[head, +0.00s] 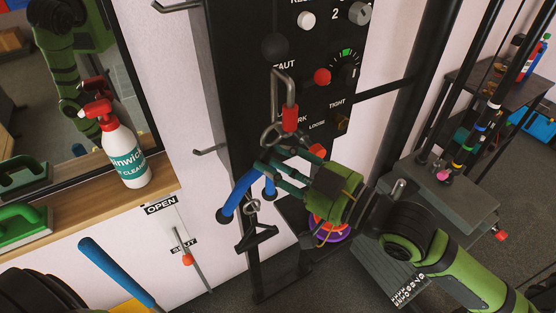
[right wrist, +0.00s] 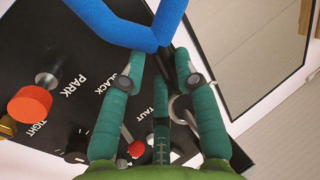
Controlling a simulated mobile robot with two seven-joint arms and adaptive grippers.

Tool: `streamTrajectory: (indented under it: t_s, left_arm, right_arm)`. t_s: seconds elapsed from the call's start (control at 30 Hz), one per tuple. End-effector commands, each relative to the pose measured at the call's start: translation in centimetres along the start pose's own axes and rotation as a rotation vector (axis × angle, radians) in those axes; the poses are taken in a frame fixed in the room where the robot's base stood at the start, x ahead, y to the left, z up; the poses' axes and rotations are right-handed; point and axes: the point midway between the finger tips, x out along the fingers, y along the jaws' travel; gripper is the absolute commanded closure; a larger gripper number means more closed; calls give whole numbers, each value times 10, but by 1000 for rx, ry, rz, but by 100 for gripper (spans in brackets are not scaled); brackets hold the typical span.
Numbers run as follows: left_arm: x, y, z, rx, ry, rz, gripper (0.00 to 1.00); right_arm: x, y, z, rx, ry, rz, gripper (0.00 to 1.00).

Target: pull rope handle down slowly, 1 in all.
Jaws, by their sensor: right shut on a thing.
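The blue rope handle (head: 240,190) hangs in front of the black panel, at the middle of the head view. It is V-shaped and its blue grip also crosses the top of the right wrist view (right wrist: 125,28). My right gripper (head: 262,168), with teal fingers, is shut on the rope handle near its top, and the fingers close around it in the right wrist view (right wrist: 158,62). A metal carabiner with a red sleeve (head: 289,118) and a ring hang just above the gripper. My left gripper is not in view.
The black panel (head: 290,60) carries knobs and the labels TAUT, LOOSE and TIGHT. A dark weight-stack frame (head: 430,195) stands at right.

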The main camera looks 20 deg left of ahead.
Motion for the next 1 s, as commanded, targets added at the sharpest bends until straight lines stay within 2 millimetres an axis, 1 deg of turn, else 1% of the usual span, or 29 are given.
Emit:
streamTrajectory:
  t_s: [0.03,0.17,0.5,0.83,1.0]
  left_arm:
    - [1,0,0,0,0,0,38]
    - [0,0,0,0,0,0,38]
    - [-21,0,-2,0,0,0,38]
    - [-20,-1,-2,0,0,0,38]
    - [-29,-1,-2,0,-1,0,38]
  right_arm:
    - [0,-1,6,5,-12,-1,100]
    - [0,-1,5,5,-12,-1,100]
    - [0,-1,-19,4,-12,-1,100]
    - [0,-1,-18,5,-12,-1,100]
    - [0,-1,-27,5,-12,-1,100]
